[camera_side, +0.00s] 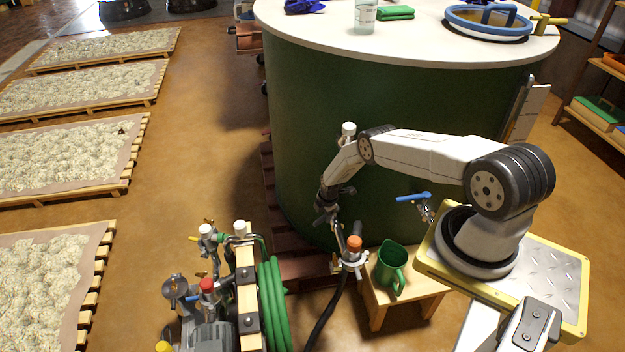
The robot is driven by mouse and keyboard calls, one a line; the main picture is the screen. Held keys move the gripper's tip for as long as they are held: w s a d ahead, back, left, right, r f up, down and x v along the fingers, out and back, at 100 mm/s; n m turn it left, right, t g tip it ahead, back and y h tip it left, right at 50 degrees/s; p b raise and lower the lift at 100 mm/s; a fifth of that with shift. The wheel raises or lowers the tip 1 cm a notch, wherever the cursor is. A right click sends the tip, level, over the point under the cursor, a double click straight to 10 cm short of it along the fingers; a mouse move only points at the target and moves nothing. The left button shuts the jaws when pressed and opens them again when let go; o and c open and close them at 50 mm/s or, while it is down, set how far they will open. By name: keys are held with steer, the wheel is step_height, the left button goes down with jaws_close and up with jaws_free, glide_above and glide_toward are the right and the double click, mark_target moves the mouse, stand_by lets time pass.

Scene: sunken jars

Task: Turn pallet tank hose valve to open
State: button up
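A large dark green tank (390,105) with a white top stands on a reddish-brown pallet (272,190). Low at its front is a metal valve fitting with an orange cap (353,243), and a black hose (328,312) runs down from it. A valve with a blue lever (413,197) sits on the tank's side further right, its lever roughly level. My gripper (328,218) points down, left of and above the orange-capped fitting. Its fingers are small and dark here, and I cannot tell whether they are open or touch anything.
A green jug (391,266) stands on a small wooden stool (407,303) right of the fitting. A pump rig with a coiled green hose (273,303) stands at lower left. Pallets of pale fleece-like material (70,160) line the left; the brown floor between is clear.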

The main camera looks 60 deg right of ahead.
steer(key=shift+w+d+m+h, duration=0.25)
steer(key=shift+w+m, duration=0.2)
steer(key=shift+m, duration=0.6)
steer(key=shift+w+d+m+h, duration=0.2)
steer(key=shift+w+m, duration=0.25)
steer(key=shift+m, duration=0.6)
steer(key=shift+d, duration=0.1)
steer(key=shift+w+r, duration=0.1)
steer(key=shift+r, duration=0.35)
steer(key=a+r+m, duration=0.1)
steer(key=a+r, duration=0.3)
steer(key=r, duration=0.5)
steer(key=a+r+m, duration=0.1)
steer(key=a+r, duration=0.3)
steer(key=r, duration=0.5)
steer(key=w+a+r+m, duration=0.1)
steer(key=a+r, duration=0.3)
steer(key=r, duration=0.6)
steer(key=shift+m+y, duration=0.35)
steer(key=shift+m, duration=0.05)
steer(key=shift+a, duration=0.1)
